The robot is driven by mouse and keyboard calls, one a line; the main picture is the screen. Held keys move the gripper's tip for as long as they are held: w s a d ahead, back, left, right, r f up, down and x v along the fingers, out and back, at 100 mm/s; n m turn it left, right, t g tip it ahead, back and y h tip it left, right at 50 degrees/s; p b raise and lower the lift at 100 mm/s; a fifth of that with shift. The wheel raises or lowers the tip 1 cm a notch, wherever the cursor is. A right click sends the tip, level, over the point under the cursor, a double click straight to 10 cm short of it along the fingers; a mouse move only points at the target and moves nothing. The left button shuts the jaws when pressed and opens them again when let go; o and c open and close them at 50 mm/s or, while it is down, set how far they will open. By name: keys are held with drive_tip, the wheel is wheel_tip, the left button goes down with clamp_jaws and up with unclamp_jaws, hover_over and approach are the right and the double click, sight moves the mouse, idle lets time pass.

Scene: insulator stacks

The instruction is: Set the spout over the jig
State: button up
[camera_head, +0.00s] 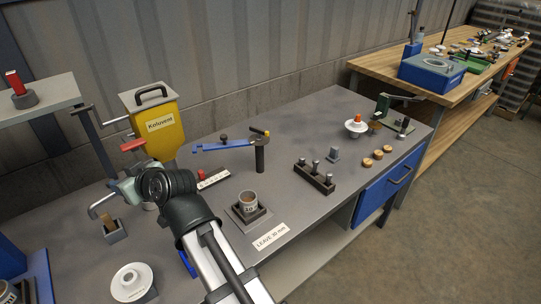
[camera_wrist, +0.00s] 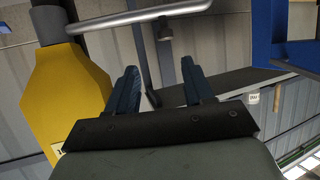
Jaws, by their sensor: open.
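My gripper (camera_head: 122,186) is in front of the yellow hopper (camera_head: 160,125) in the head view, partly hidden by my own wrist. In the wrist view its two dark blue fingers (camera_wrist: 163,82) stand apart with nothing clearly held between them. A bent silver pipe, apparently the spout (camera_wrist: 140,18), crosses beyond the fingertips from the hopper side. A bent silver pipe (camera_head: 103,201) also shows left of my gripper in the head view; I cannot tell whether it is the same one. The likely jig (camera_head: 248,222) is a dark square holder around a small cup, right of my wrist.
A blue arm on a black post (camera_head: 260,155) stands behind the cup. A dark rack with pegs (camera_head: 314,178) is to the right. A white disc (camera_head: 132,280) lies front left. A raised grey shelf (camera_head: 45,98) stands far left.

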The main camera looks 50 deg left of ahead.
drive_tip(key=w+d+f+m+t, duration=0.1)
drive_tip(key=w+d+f+m, duration=0.1)
drive_tip(key=w, duration=1)
drive_tip(key=w+d+f+m+t, duration=0.1)
drive_tip(key=w+d+f+m, duration=0.1)
drive_tip(key=w, duration=1.1)
drive_tip(key=w+d+f+m+t, duration=0.1)
drive_tip(key=w+f+m, duration=0.3)
drive_tip(key=w, duration=0.9)
drive_tip(key=shift+d+f+m, duration=0.2)
drive_tip(key=shift+d+m, duration=0.1)
drive_tip(key=shift+d, duration=0.1)
